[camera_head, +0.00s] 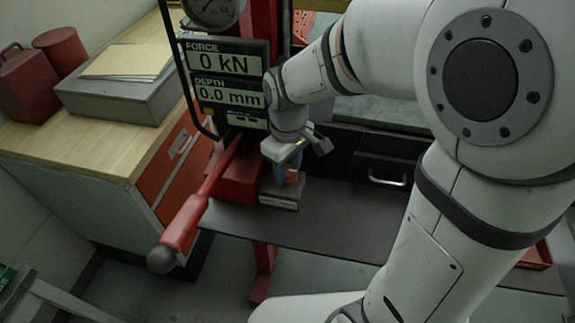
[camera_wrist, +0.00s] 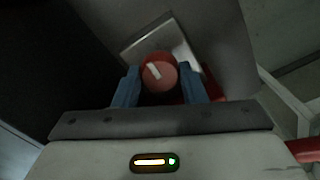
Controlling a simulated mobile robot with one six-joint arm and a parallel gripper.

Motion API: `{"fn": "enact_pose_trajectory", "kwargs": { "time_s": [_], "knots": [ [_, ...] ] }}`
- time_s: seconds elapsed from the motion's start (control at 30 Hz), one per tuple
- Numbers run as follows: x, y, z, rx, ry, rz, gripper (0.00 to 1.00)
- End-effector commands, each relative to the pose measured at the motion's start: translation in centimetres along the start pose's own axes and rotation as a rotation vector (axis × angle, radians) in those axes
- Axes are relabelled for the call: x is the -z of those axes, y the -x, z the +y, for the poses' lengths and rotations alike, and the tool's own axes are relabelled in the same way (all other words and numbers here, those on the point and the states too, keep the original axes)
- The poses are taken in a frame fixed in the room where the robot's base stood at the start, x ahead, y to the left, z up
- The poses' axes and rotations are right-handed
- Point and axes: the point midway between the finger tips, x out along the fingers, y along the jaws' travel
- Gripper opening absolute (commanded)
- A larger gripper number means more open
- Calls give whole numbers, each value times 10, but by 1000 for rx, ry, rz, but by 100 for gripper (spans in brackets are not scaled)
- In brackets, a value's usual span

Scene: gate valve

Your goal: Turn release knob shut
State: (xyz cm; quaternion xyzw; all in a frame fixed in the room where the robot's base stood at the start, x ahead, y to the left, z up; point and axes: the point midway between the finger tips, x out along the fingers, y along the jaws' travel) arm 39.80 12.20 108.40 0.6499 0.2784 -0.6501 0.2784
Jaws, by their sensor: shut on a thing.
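The release knob (camera_wrist: 160,74) is a round red knob with a pale mark on its face, in the upper middle of the wrist view. The two blue fingers of my gripper (camera_wrist: 160,86) stand on its left and right sides, shut on it. In the head view my gripper (camera_head: 288,176) points down beside the red press body (camera_head: 240,172), and the knob is hidden there behind the gripper and wrist.
A display (camera_head: 228,78) reads 0 kN and 0.0 mm. A red lever (camera_head: 190,215) with a dark ball end slopes toward the lower left. A wooden-topped cabinet (camera_head: 95,150) stands at left. A dark shelf (camera_head: 330,230) lies below the gripper.

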Motion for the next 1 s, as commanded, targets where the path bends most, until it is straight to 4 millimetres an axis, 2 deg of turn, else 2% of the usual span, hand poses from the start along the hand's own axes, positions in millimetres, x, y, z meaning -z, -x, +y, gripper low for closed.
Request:
{"fn": "enact_pose_trajectory", "kwargs": {
  "time_s": [0.37,1.0],
  "knots": [
    [0,-1,0,-1,-181,0,15],
    [0,0,1,-1,-782,2,15]
  ]
}}
